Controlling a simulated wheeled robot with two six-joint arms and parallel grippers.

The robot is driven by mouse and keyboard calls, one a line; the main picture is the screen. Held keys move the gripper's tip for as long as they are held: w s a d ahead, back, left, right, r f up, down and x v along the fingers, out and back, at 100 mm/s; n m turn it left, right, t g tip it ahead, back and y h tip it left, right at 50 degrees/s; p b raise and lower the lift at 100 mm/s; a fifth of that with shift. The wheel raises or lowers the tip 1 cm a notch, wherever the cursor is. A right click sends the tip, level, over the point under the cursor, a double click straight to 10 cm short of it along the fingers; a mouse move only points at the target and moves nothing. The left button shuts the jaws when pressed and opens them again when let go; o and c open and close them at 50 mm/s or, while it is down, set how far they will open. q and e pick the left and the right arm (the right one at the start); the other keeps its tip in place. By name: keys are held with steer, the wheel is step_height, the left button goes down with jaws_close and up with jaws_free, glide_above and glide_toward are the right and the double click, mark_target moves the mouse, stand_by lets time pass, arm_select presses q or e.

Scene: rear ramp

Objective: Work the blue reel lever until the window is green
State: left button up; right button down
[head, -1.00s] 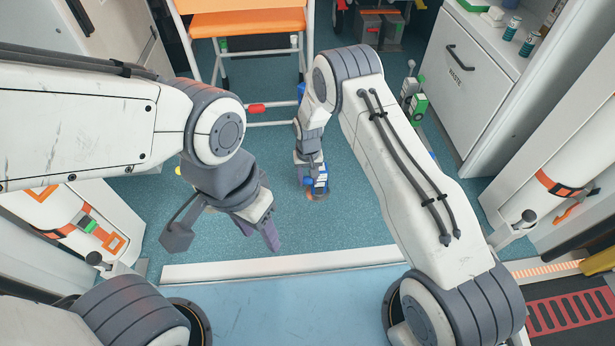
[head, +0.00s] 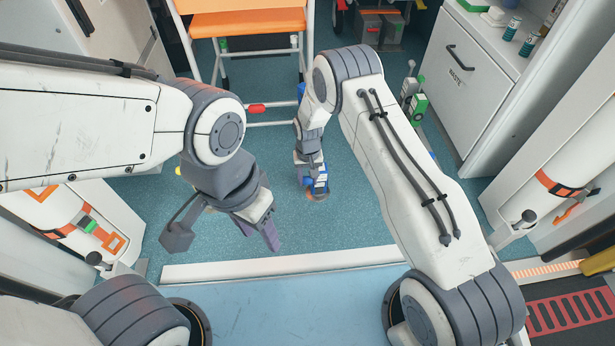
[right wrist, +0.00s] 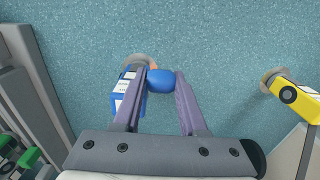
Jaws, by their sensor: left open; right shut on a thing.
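The blue reel (head: 320,182) stands low over the teal floor at the middle of the head view, partly covered by my right gripper (head: 311,172). In the right wrist view the reel's blue body with white labels (right wrist: 118,104) shows left of the fingers. The rounded blue lever end (right wrist: 161,81) sits between my right gripper's fingertips (right wrist: 164,76), which are shut on it. I cannot make out the window or its colour. My left gripper (head: 262,228) is open and empty, left of the reel and apart from it.
A yellow device (right wrist: 298,99) stands at the right of the right wrist view. Green devices (right wrist: 22,160) are at its lower left. An orange-topped seat (head: 250,22) stands behind, a white waste cabinet (head: 470,95) at the right. The floor (head: 345,230) in front is clear.

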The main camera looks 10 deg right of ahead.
steer(key=shift+r, duration=0.1)
stand_by(0.3)
steer(key=w+r, duration=0.2)
steer(key=w, duration=0.5)
steer(key=shift+w+p, duration=0.2)
steer(key=shift+p, duration=0.2)
stand_by(0.4)
steer(key=shift+r, duration=0.1)
steer(key=shift+c, duration=2.2)
jaws_free()
steer(key=shift+s, duration=0.15)
